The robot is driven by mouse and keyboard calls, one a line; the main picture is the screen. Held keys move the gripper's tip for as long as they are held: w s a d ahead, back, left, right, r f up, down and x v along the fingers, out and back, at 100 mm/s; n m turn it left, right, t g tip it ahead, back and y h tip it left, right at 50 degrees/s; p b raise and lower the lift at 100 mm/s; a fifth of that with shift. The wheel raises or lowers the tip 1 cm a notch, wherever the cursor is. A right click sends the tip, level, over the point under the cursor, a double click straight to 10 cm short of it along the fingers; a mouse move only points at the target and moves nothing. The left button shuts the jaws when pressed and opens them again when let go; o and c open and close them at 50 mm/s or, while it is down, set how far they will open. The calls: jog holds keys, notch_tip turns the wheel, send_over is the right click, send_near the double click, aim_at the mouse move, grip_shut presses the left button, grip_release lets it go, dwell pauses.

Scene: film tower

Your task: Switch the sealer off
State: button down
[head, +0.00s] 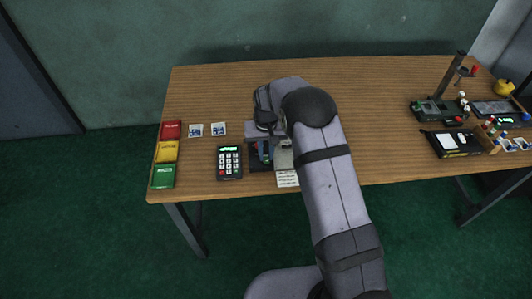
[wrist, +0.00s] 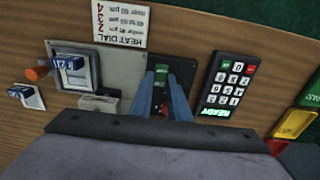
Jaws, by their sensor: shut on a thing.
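The sealer's dark panel (wrist: 184,72) lies under my gripper in the wrist view, and it also shows in the head view (head: 255,163), partly hidden by my arm. My gripper (wrist: 161,80) points down at this panel, its two blue fingers on either side of a small switch (wrist: 162,77) with a green part. The fingers are shut on the switch. Some red shows lower between the fingers. I cannot tell which way the switch is set. In the head view my gripper (head: 266,150) is over the panel, with its tips hard to see.
A keypad (head: 229,162) with a lit green display stands left of the panel. Red (head: 171,131), yellow (head: 166,152) and green (head: 163,176) trays line the left edge. A heat dial card (wrist: 121,20) lies near the sealer. Equipment (head: 437,108) stands far right; the table's middle right is clear.

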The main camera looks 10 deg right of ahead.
jog(key=shift+s+f+t+b, duration=0.1)
jog(key=shift+s+t+b, duration=0.1)
jog(key=shift+t+b, duration=0.5)
jog(key=shift+s+f+t+b, duration=0.15)
jog(key=shift+t+b, duration=0.35)
jog(key=shift+b, duration=0.25)
jog(key=shift+r+t, duration=0.25)
jog(key=shift+t, duration=0.05)
jog(key=c, duration=1.7)
grip_release()
jog(key=shift+b+v, duration=0.9)
jog(key=shift+v, duration=2.8)
